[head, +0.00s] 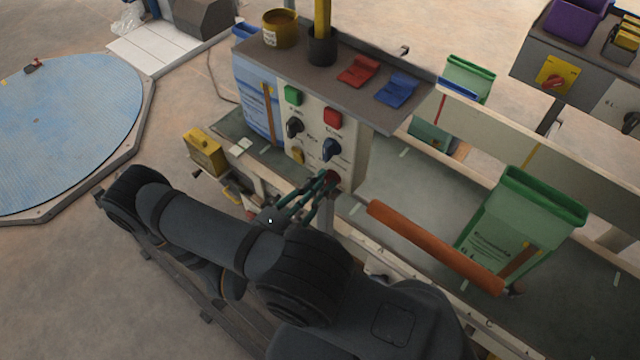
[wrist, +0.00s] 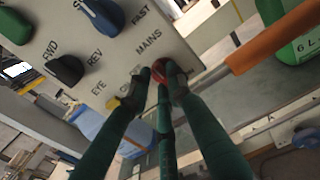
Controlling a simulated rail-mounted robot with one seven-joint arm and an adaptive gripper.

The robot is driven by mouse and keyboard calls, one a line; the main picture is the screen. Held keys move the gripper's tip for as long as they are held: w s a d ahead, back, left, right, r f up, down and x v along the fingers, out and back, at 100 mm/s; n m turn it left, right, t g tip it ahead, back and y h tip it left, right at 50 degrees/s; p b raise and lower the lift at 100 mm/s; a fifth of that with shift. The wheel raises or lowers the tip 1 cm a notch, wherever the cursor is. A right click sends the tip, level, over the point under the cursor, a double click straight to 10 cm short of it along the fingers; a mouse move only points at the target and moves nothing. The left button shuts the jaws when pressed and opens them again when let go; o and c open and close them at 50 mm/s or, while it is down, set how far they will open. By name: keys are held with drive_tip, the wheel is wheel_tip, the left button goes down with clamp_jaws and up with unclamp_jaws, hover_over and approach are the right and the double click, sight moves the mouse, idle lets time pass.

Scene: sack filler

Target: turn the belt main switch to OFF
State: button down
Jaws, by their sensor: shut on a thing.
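The control box (head: 345,115) stands on the belt frame. The belt main switch (wrist: 159,69) is a small red knob low on the box's pale face, beside the word MAINS. In the head view the red knob (head: 333,176) is at the panel's lower right, partly covered by my fingers. My gripper (wrist: 159,77) has its dark green fingers closed around the red knob, hiding part of it. The gripper also shows in the head view (head: 325,182). The knob's pointing direction and part of its lettering are hidden.
A blue knob (head: 331,150), black knob (head: 294,128), green button (head: 293,95) and red button (head: 333,118) sit above on the panel. An orange bar (head: 435,245) and a green sack (head: 520,230) are to the right. Another red switch (head: 554,83) is on a separate console.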

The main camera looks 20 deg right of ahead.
drive_tip(key=c, duration=1.6)
unclamp_jaws()
drive_tip(key=shift+o, duration=0.2)
drive_tip(key=v, duration=1.2)
drive_tip(key=shift+w, duration=0.1)
drive_tip(key=x, duration=1.2)
drive_tip(key=shift+d, duration=0.1)
drive_tip(key=shift+m, duration=0.4)
